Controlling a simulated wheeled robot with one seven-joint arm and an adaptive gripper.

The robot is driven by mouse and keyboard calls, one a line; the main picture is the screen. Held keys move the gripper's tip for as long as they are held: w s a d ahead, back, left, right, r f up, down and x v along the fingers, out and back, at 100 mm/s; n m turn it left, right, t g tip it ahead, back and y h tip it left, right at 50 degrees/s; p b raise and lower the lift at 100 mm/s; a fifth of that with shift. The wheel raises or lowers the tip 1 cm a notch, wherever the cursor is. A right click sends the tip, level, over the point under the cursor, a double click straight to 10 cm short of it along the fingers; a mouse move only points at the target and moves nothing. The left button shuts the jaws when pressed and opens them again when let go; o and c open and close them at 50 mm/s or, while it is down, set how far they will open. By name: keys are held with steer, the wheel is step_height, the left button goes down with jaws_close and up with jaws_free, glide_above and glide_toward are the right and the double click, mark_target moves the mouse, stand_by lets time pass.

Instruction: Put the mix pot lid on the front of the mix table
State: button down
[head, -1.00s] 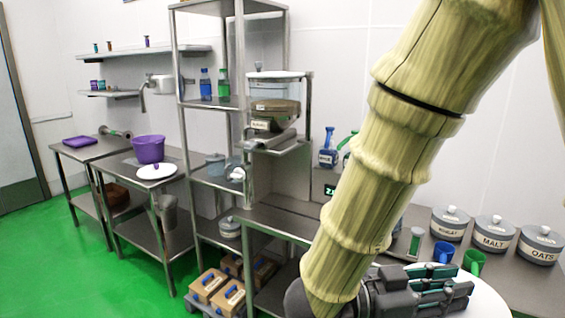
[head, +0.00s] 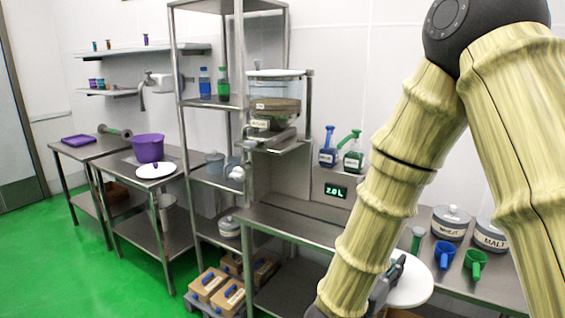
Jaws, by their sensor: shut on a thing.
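A large white round lid (head: 412,288) is at my gripper (head: 388,283), at the lower right of the head view. My gripper is mostly hidden behind my own forearm; it is shut on the lid near the lid's left side. The lid looks roughly level and shows in front of the right-hand bench. Which steel table is the mix table is not marked. The middle steel table (head: 292,228) has a bare top to the left of the lid.
A purple pot (head: 148,148) and a white lid with a purple knob (head: 156,170) stand on a left table. Blue (head: 443,254) and green (head: 475,263) scoops and grey canisters (head: 450,222) stand on the right bench. Boxes (head: 208,284) sit low. Green floor (head: 130,285) is open at left.

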steer(key=w+a+f+n+t+y, duration=0.5)
steer(key=w+a+f+y, duration=0.15)
steer(key=f, duration=0.25)
steer(key=s+f+n+y, duration=0.3)
steer(key=f+y, duration=0.3)
steer(key=f, duration=0.7)
steer(key=shift+f+n+t+y, duration=0.25)
steer(key=shift+n+t+y, duration=0.15)
steer(key=shift+n, duration=0.3)
steer(key=shift+s+d, duration=0.1)
